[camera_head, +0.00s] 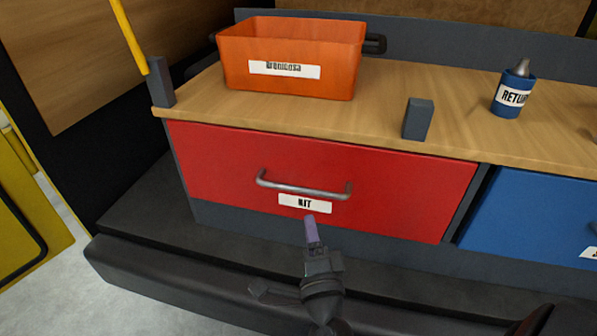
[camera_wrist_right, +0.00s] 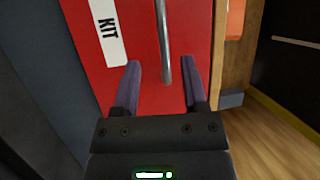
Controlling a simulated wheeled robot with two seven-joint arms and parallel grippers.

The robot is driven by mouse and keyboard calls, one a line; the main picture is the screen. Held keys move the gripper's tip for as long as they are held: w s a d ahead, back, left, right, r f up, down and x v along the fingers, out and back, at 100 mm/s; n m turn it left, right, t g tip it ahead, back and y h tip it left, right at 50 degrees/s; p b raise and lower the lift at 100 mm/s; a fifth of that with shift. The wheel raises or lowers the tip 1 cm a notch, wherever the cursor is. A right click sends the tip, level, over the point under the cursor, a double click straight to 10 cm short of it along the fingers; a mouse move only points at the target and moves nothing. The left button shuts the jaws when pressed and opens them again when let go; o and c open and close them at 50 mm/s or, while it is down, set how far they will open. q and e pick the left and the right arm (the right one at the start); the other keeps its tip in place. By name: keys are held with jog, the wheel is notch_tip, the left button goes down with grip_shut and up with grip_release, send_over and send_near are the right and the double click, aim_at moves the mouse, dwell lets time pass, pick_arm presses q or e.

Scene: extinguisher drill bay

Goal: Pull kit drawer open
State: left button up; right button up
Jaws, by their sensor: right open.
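The red kit drawer (camera_head: 225,168) is closed in the bench front, with a white KIT label (camera_head: 305,203) below its grey bar handle (camera_head: 303,189). My right gripper (camera_head: 311,222) is in front of the drawer, just below the label in the head view. In the right wrist view the gripper (camera_wrist_right: 160,85) is open, with one purple finger on each side of the handle (camera_wrist_right: 163,50). The drawer face (camera_wrist_right: 150,95) shows behind the fingers. I cannot tell whether a finger touches the handle. My left gripper does not show.
An orange labelled bin (camera_head: 290,52) stands on the wooden benchtop (camera_head: 400,90) above the drawer. A grey block (camera_head: 418,119) and a blue RETURN holder (camera_head: 513,98) are farther right. A blue drawer (camera_head: 535,215) is beside the red one. A dark ledge (camera_head: 200,275) runs below.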

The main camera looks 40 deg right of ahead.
aim_at(303, 190)
jog(key=b+x, duration=0.1)
jog(key=x, duration=0.8)
jog(key=shift+w+d+r, duration=0.1)
jog(key=shift+w+r, duration=0.1)
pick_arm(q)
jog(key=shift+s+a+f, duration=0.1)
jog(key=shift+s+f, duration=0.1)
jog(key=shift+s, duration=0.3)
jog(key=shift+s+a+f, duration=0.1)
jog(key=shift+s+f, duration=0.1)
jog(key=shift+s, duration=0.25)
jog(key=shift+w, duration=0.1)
pick_arm(e)
jog(key=c, duration=0.7)
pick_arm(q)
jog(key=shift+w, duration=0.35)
pick_arm(e)
grip_shut()
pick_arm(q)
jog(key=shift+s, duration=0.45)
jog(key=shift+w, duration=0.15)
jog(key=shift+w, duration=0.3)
